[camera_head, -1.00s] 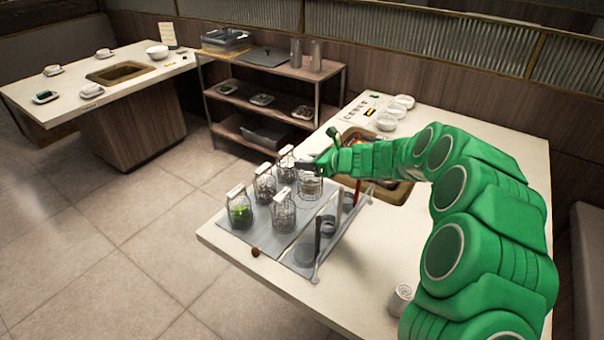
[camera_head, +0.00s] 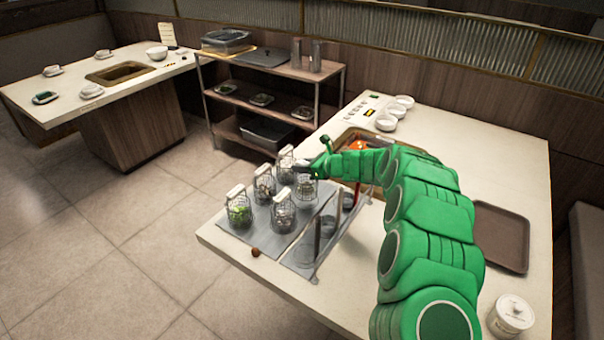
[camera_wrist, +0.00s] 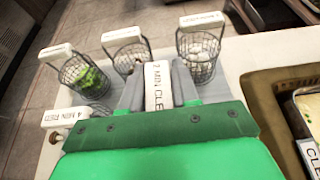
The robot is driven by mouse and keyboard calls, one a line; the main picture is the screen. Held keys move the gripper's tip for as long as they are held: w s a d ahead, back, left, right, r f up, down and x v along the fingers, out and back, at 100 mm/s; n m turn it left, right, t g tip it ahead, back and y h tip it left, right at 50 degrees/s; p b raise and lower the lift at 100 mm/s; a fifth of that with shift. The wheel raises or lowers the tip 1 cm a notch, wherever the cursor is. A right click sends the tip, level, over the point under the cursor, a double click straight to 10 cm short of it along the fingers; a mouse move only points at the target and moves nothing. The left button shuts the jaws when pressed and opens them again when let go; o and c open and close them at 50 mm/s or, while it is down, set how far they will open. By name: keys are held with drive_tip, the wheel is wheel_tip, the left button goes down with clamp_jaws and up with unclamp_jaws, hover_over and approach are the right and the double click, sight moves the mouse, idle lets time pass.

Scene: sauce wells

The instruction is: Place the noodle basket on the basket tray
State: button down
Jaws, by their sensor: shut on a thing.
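The noodle basket (camera_head: 307,191) is a wire basket with a white labelled handle (camera_wrist: 157,84). My gripper (camera_head: 315,168) is shut on that handle, which shows between its fingers in the wrist view (camera_wrist: 159,90). The grey basket tray (camera_head: 303,213) lies under it, and the held basket is upright over the tray's near row. I cannot tell whether its bottom touches the tray. The wire body is hidden below my gripper in the wrist view. Several other baskets stand on the tray, including one with green contents (camera_head: 239,211) and one with a "4 MIN RED" handle (camera_wrist: 67,117).
A grey mat with rings and upright tools (camera_head: 317,237) lies beside the tray. A sunken well (camera_head: 352,133), white bowls (camera_head: 386,122), a brown tray (camera_head: 502,237) and a white lidded jar (camera_head: 512,314) are on the counter.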

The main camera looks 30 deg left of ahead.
drive_tip(key=shift+w+a+f, duration=0.1)
drive_tip(key=shift+a+f, duration=0.1)
drive_tip(key=shift+f, duration=1.6)
drive_tip(key=c, duration=0.8)
unclamp_jaws()
drive_tip(key=shift+c, duration=0.2)
